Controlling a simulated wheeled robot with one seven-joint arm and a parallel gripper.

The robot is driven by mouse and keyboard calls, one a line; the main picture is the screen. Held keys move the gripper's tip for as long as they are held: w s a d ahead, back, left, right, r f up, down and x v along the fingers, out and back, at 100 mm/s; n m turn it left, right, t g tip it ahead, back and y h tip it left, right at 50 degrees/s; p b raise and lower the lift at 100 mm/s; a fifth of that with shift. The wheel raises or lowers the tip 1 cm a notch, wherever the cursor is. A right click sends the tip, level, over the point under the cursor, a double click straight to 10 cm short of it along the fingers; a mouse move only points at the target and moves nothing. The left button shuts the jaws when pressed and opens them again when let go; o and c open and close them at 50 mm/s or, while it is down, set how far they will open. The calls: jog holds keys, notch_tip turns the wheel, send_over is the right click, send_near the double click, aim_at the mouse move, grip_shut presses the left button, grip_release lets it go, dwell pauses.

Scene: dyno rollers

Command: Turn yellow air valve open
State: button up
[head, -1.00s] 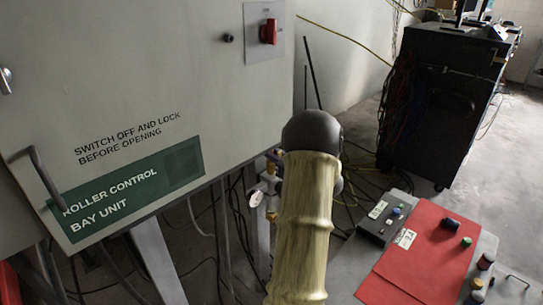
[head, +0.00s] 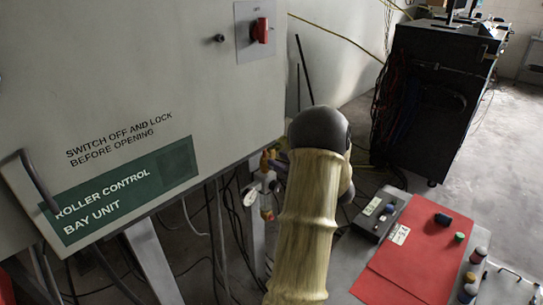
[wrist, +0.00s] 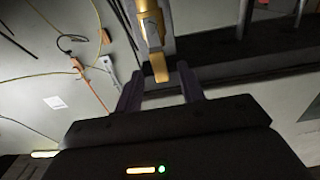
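The yellow air valve handle (head: 264,161) shows in the head view on pipework below the cabinet's right corner, above a round white gauge (head: 251,197). In the wrist view a yellow lever (wrist: 159,66) hangs down, its lower end at the gap between my fingertips. My gripper (wrist: 160,82) is open, one dark finger on each side of the lever. I cannot tell whether either finger touches it. In the head view my gripper is hidden behind my own arm.
The grey roller control cabinet (head: 130,70) stands left of my arm, its red switch (head: 262,31) at upper right. Cables hang below it. A red mat (head: 415,250) with small items lies at lower right, with a black trolley (head: 435,100) behind.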

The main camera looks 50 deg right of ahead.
jog(key=s, duration=1.2)
jog(key=shift+w+a+f, duration=0.1)
